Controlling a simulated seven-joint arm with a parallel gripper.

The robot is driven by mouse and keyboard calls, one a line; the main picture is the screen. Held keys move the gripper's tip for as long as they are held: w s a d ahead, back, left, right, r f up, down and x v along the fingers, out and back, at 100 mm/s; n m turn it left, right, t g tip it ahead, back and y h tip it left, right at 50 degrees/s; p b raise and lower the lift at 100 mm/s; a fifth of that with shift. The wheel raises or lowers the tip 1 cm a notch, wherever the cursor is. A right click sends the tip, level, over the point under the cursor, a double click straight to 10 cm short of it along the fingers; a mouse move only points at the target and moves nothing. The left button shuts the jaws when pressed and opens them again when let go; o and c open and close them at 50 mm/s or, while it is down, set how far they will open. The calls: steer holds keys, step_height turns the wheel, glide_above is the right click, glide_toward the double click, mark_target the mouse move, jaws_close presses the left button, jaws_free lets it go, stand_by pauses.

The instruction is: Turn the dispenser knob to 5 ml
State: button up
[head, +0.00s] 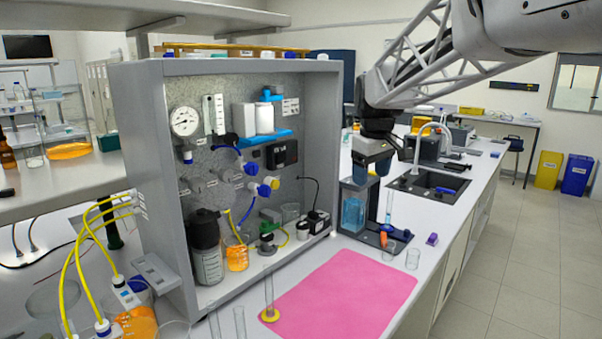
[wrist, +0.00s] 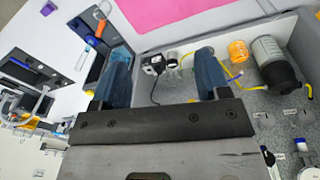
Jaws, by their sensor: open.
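My gripper (head: 371,168) points downward with its two blue fingers apart and nothing between them. In the head view it is above and partly in front of the dispenser, a bottle of blue liquid (head: 353,214) on a dark stand (head: 352,236). A tall cylinder with a blue base (head: 388,228) stands at the right of the bottle. In the wrist view the gripper (wrist: 163,56) is open, and the dark stand (wrist: 92,68) lies left of the left finger.
The grey rig cabinet (head: 328,150) stands left of the gripper, with gauges, tubes and bottles inside. Small beakers (head: 412,259) and a purple item (head: 432,239) are at the right front. A pink mat (head: 340,295) lies flat and clear. A sink (head: 430,186) is behind.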

steer(key=w+d+f+n, duration=0.2)
steer(key=w, duration=1)
steer(key=w+d+f+n+g, duration=0.1)
steer(key=w+d+f+n, duration=0.1)
steer(key=w, duration=1)
steer(key=w+d+f+n, duration=0.1)
steer(key=w+d+n, duration=0.2)
steer(key=w, duration=0.9)
steer(key=shift+w+d+f, duration=0.15)
steer(key=shift+w+f, duration=0.15)
steer(key=shift+f, duration=0.1)
steer(key=shift+w+d+f, duration=0.2)
steer(key=shift+w+f, duration=0.05)
steer(key=shift+w, duration=0.3)
steer(key=shift+f, duration=0.1)
steer(key=shift+f, duration=3.85)
steer(key=c, duration=0.9)
